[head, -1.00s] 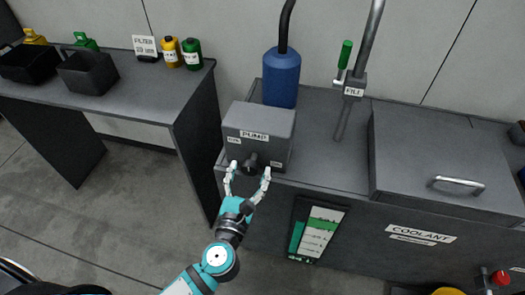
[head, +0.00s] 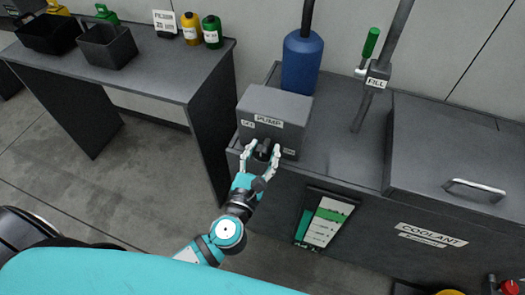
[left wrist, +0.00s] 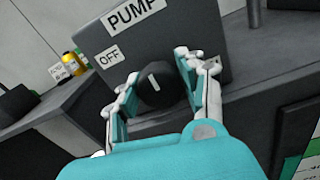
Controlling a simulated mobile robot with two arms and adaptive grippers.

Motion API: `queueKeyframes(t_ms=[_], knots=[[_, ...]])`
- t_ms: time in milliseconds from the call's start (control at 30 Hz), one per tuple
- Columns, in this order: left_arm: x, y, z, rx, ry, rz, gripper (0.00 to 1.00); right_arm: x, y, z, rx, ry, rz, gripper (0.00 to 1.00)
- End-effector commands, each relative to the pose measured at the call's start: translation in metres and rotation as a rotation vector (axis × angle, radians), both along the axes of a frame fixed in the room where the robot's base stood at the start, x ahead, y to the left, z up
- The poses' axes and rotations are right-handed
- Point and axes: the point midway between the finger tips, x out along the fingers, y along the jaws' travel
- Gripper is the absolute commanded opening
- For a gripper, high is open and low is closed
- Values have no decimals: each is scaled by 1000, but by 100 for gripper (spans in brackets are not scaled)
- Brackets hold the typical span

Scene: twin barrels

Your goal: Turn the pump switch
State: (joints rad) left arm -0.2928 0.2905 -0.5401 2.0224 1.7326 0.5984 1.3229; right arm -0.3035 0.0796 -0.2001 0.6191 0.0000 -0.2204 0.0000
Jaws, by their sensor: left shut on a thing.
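The pump box (head: 272,108) is a dark grey box labelled PUMP on the left part of the grey bench. Its switch is a round black knob (left wrist: 156,88) low on the front face, with a white mark that stands near upright, tilted slightly. An OFF label (left wrist: 110,57) is left of the knob. My left gripper (head: 262,150) has its white and teal fingers on either side of the knob, shut on it. The fingers also show in the left wrist view (left wrist: 157,85). The label right of the knob is mostly hidden. My right gripper is not in view.
A blue cylinder (head: 302,62) stands behind the pump box. A FILL pipe with a green lever (head: 371,42) and a coolant lid with a handle (head: 475,188) are to the right. A table with bottles and black bins (head: 107,47) is at left.

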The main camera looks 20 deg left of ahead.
Motion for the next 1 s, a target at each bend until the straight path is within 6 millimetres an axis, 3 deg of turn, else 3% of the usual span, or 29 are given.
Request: queueKeyframes(t_ms=[467, 1000], knots=[[0, 0, 3, 140, -4, 2, 8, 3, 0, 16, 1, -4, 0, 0], [0, -1, 3, 633, -21, -1, 8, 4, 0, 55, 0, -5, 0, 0]])
